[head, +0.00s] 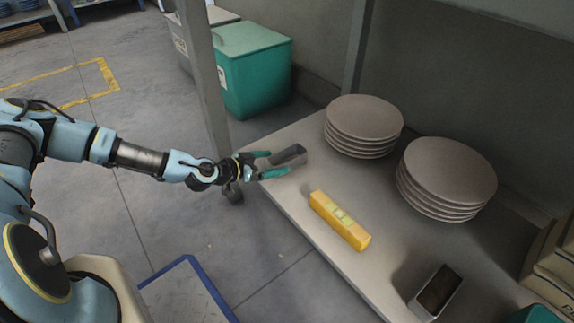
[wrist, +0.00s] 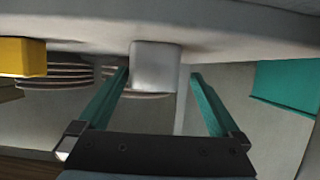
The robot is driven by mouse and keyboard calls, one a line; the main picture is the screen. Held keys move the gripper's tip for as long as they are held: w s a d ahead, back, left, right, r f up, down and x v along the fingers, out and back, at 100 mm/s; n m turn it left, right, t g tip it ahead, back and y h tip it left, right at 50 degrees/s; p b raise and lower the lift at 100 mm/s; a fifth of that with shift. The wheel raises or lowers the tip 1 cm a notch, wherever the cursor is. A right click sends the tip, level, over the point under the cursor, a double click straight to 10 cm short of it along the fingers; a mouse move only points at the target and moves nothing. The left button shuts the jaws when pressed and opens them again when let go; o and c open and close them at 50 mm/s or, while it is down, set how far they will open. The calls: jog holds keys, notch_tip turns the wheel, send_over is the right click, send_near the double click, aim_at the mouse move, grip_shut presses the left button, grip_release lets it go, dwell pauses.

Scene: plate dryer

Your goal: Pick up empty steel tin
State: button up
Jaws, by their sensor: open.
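A small grey steel tin (head: 290,154) lies near the left end of the shelf in the head view. It also shows in the wrist view (wrist: 155,66) as a pale block between the fingers, upside down in that picture. My gripper (head: 277,162) is open, its two teal fingers reaching over the shelf corner toward the tin. In the wrist view the fingers of my gripper (wrist: 161,74) stand on either side of the tin, with a gap on the right. Contact cannot be told. A second steel tin (head: 422,305) with a dark brown inside stands at the shelf's near right.
A yellow box (head: 340,221) lies on the shelf (head: 310,259) right of my gripper. Two stacks of plates (head: 364,118) (head: 447,172) stand behind. A grey shelf post (head: 204,80) rises close to my wrist. A green bin (head: 251,70) is beyond it.

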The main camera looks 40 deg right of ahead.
aim_at(287, 158)
jog(key=x, duration=0.2)
jog(key=b+x, duration=0.2)
jog(key=x, duration=0.1)
jog(key=shift+s+d+r, duration=0.25)
jog(key=shift+s+d, duration=0.1)
jog(key=shift+d, duration=0.05)
jog(key=c, duration=1.5)
jog(key=shift+r, duration=0.1)
